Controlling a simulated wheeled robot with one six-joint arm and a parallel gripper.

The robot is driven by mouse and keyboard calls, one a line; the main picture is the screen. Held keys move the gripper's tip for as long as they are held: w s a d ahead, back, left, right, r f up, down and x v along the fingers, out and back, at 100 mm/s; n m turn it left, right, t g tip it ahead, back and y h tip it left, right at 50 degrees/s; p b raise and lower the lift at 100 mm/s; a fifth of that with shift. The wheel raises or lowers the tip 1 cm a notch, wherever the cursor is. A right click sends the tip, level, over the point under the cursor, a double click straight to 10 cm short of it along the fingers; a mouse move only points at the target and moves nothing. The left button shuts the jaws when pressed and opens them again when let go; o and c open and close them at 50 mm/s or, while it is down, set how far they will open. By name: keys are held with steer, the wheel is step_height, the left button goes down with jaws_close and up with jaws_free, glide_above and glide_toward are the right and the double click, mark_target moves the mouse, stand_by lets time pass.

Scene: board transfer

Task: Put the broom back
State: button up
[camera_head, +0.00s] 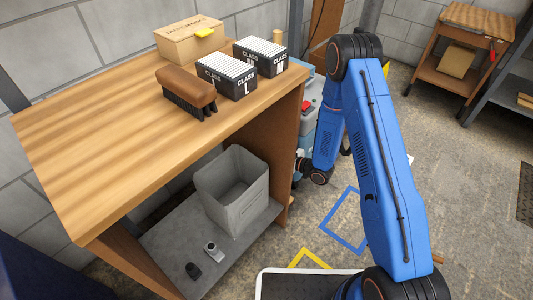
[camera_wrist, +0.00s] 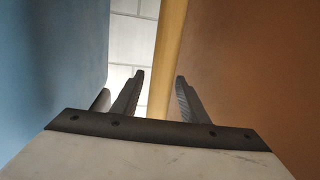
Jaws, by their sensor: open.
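A tan wooden pole (camera_wrist: 168,60), which looks like the broom's handle, stands upright in the wrist view. It passes between the two fingers of my gripper (camera_wrist: 158,92), nearer the left of centre at its lower end. The gripper is open, with a gap on each side of the pole. The broom's head is not in the wrist view. In the camera_head view I cannot make out the broom for certain. My gripper there is mostly hidden beside the workbench's right side.
A wooden workbench (camera_head: 100,125) carries a brush (camera_head: 187,88), black boxes and a cardboard box (camera_head: 188,40). Its lower shelf holds a grey bin (camera_head: 232,205). A brown panel (camera_wrist: 245,70) is close on the right, a blue surface (camera_wrist: 50,70) on the left. Floor lies open at right.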

steer(key=v, duration=1)
steer(key=shift+s+d, duration=0.2)
steer(key=shift+d, duration=0.05)
